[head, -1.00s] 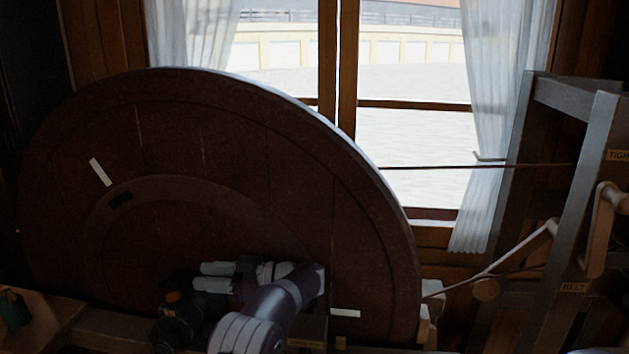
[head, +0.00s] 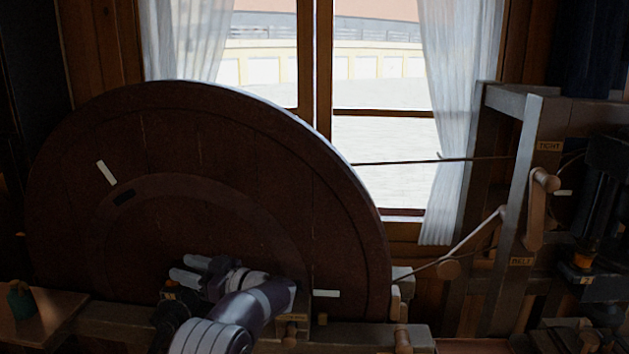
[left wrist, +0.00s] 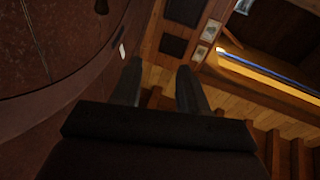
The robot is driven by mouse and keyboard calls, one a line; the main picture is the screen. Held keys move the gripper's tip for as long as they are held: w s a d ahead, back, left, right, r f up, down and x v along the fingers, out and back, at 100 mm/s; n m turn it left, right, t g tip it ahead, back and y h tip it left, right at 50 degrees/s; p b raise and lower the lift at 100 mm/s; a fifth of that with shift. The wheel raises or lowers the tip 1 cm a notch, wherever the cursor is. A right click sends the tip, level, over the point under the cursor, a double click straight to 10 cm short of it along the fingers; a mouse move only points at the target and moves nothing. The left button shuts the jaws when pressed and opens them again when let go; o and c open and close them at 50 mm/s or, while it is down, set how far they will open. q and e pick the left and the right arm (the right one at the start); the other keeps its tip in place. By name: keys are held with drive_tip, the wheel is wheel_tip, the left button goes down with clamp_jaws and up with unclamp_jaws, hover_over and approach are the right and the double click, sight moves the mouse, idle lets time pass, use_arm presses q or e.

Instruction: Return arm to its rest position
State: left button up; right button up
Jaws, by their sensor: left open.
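My left gripper (head: 178,267) shows low in the head view, in front of the large dark wheel (head: 240,150). Its two pale fingers point left and stand apart, with nothing between them. In the left wrist view the same gripper (left wrist: 160,75) is open and empty, with the wheel's curved dark face (left wrist: 50,50) beside it on the left and wooden floor beyond. I cannot tell the exact gap between the gripper and the wheel. My right gripper cannot be made out.
A wooden frame (head: 522,180) with a crank handle (head: 537,210) and labels stands right of the wheel. A thin cord (head: 400,161) runs between them. A small green object (head: 20,300) sits on a board at left. A curtained window is behind.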

use_arm(q)
drive_tip(key=w+d+m+t+h, duration=0.2)
drive_tip(key=d+m+t+h, duration=0.3)
drive_tip(key=m+t+h, duration=0.5)
drive_tip(key=s+d+f+m+g+h, duration=0.45)
drive_tip(key=s+f+h, duration=0.25)
drive_tip(key=s, duration=0.2)
drive_tip(key=s+f+g, duration=0.3)
drive_tip(key=s, duration=0.6)
drive_tip(key=s+f+g, duration=0.3)
drive_tip(key=s, duration=0.7)
drive_tip(key=s+a+f+m+g+h, duration=0.1)
drive_tip(key=s+f+g, duration=0.2)
drive_tip(key=s, duration=0.6)
drive_tip(key=shift+s, duration=0.25)
drive_tip(key=shift+g, duration=0.25)
